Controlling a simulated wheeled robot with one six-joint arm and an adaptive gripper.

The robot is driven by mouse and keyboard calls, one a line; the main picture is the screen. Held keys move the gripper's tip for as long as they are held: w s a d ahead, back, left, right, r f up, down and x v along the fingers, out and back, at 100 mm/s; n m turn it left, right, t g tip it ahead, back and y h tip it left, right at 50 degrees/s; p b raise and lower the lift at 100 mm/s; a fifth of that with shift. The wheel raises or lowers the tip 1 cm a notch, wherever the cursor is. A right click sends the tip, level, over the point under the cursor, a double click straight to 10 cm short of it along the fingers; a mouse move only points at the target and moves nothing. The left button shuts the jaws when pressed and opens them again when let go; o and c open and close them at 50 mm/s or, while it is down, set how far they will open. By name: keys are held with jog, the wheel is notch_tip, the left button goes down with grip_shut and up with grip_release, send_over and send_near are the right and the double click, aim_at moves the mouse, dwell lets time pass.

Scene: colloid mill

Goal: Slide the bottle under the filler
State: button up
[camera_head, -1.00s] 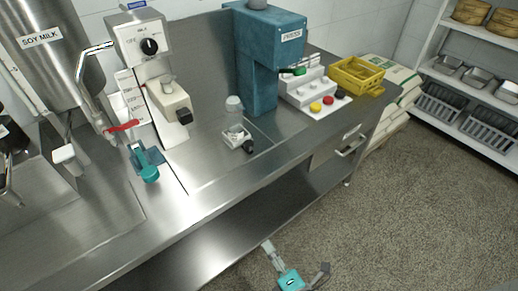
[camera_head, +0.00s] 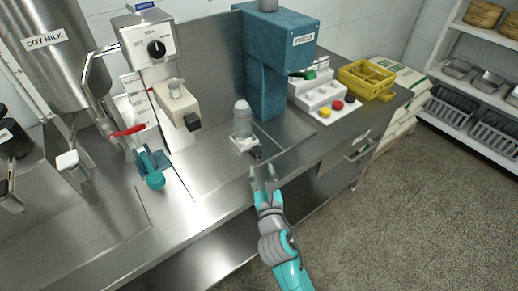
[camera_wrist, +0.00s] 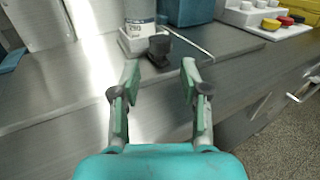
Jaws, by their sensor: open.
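A clear bottle (camera_head: 242,118) with a grey cap stands upright in a small white holder (camera_head: 240,146), left of the blue press. The holder has a black knob (camera_head: 256,153) on its front. In the wrist view I see the lower part of the bottle (camera_wrist: 141,30) with its label, the holder (camera_wrist: 128,47) and the knob (camera_wrist: 158,48). My gripper (camera_head: 264,172) is open and empty, just in front of the knob; its fingers (camera_wrist: 160,72) spread on either side of it, apart from it. No machine is marked as the filler.
A grey machine with a dial (camera_head: 155,48) stands left of the bottle. The blue press (camera_head: 278,40) stands to the right, near a button panel (camera_head: 322,98) and a yellow crate (camera_head: 365,82).

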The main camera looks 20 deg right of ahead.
aim_at(257, 153)
jog(key=w, duration=0.3)
jog(key=w+d, duration=0.1)
jog(key=w, duration=0.5)
jog(key=shift+w+d, duration=0.25)
jog(key=shift+w, duration=0.1)
grip_shut()
